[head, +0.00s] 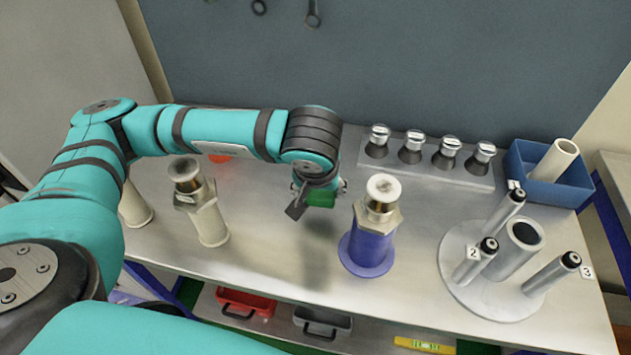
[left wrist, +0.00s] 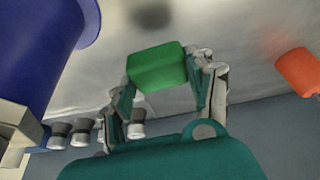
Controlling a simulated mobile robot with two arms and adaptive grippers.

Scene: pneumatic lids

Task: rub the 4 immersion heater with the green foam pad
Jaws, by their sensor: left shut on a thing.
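A green foam pad (head: 321,197) is held between the fingers of my left gripper (head: 312,190), above the table. In the left wrist view the pad (left wrist: 157,68) sits between both fingers of the gripper (left wrist: 165,84), and a dark shadow lies on the table beyond it. I cannot tell for sure which pieces are the immersion heaters. A hex-collared fitting stands on a blue flanged base (head: 368,252), right of the pad. Another hex-collared fitting (head: 186,178) with a small tag stands on a cream base to the left. My right gripper is out of view.
A grey rack (head: 425,167) at the back holds several metal-topped pieces. A round stand (head: 450,240) at right carries rods with number tags, 2 and 3 readable. A blue bin (head: 580,192) holds a cream tube. An orange-red thing (left wrist: 298,70) lies behind my arm.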

